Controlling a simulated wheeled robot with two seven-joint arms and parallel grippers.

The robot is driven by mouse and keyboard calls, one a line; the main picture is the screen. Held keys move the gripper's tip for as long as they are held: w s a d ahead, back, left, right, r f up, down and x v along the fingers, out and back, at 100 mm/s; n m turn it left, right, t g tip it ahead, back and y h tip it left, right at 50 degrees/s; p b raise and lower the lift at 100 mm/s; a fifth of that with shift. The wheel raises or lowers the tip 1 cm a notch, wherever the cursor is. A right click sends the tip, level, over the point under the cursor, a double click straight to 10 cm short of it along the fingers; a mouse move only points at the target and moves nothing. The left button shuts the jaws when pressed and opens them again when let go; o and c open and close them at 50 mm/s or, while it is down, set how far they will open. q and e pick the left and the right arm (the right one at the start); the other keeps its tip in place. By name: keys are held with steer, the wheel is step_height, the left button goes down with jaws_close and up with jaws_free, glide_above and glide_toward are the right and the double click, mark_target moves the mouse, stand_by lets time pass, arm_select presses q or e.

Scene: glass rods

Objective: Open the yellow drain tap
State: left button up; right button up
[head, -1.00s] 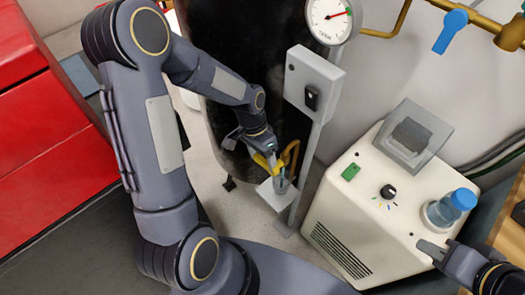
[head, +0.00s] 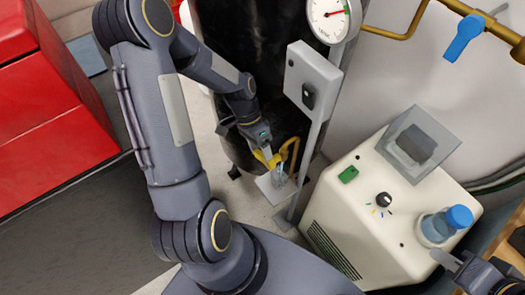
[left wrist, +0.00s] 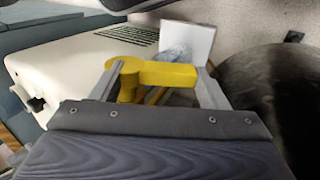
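The yellow drain tap (head: 261,158) sits on a brass pipe low at the front of the dark tank (head: 263,112). In the left wrist view, its yellow lever (left wrist: 165,75) lies crosswise between the two widely spaced fingers of my left gripper (left wrist: 158,88). My left gripper also shows at the tap in the head view (head: 270,165), its fingers apart around the lever. Whether a finger touches the lever is unclear. My right gripper (head: 447,261) is at the lower right, far from the tap, and only partly visible.
A grey post with a switch box (head: 313,80) stands just right of the tap, with a small grey plate (head: 274,188) below the tap. A cream machine with a blue-capped jar (head: 437,228) stands right. A red cabinet (head: 50,110) stands left.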

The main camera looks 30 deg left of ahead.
mark_target(261, 155)
arm_select(q)
steer(key=o, duration=0.5)
steer(key=shift+c, duration=0.2)
steer(key=shift+r, duration=0.25)
steer(key=r+p, duration=0.2)
steer(key=r, duration=0.1)
steer(key=r+p, duration=0.1)
steer(key=shift+s+d+r+p, duration=0.2)
steer(key=shift+s+p, duration=0.1)
steer(key=shift+p, duration=0.1)
steer(key=s+d+r+p, duration=0.5)
steer(key=s+d+r, duration=0.2)
steer(key=s, duration=0.3)
steer(key=shift+s+d+r, duration=0.3)
steer(key=shift+s+r, duration=0.1)
steer(key=shift+r, duration=0.15)
